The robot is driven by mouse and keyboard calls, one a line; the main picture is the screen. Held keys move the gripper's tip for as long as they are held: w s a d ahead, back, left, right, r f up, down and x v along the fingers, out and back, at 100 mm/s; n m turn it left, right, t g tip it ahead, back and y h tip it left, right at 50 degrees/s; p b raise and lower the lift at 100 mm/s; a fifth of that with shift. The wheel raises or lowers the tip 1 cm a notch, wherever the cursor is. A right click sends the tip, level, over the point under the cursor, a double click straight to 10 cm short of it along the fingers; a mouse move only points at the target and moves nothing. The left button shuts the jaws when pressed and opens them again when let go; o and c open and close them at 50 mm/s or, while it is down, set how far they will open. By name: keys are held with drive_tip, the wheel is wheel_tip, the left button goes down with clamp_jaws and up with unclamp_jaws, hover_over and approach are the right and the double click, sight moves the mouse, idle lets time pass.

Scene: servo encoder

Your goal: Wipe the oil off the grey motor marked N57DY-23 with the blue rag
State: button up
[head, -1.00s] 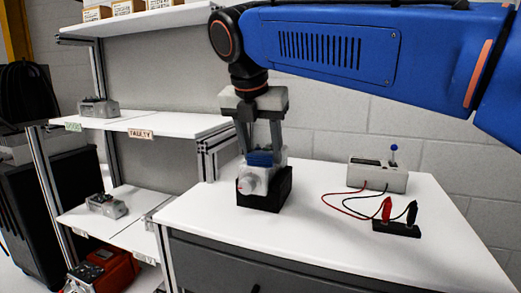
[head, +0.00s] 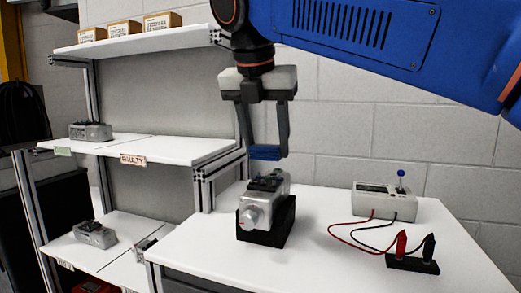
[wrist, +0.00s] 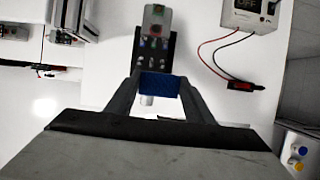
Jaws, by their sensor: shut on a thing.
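The grey motor (head: 264,203) sits in a black cradle (head: 279,226) on the white bench, its shaft end facing me. A dark patch shows on its top (head: 266,183). I cannot read any marking on it. My gripper (head: 264,152) is shut on the blue rag (head: 265,153) and holds it above the motor, apart from it. The wrist view also shows the blue rag (wrist: 159,85) between the two fingers, with the motor (wrist: 156,22) beyond it, partly hidden.
A tester (head: 384,201) with red and black leads stands at the right, its clips on a black block (head: 412,263). Shelves at the left hold grey motors (head: 90,131) (head: 95,235), boxes (head: 162,21) and a faulty label (head: 133,160). The bench front is clear.

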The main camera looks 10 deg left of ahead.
sight(255, 159)
idle(0.6)
drive_tip(key=shift+a+f, duration=0.35)
drive_tip(key=shift+f, duration=0.5)
drive_tip(key=shift+a+f, duration=0.3)
drive_tip(key=shift+f, duration=0.6)
drive_tip(key=shift+a+f, duration=0.35)
drive_tip(key=shift+f, duration=0.5)
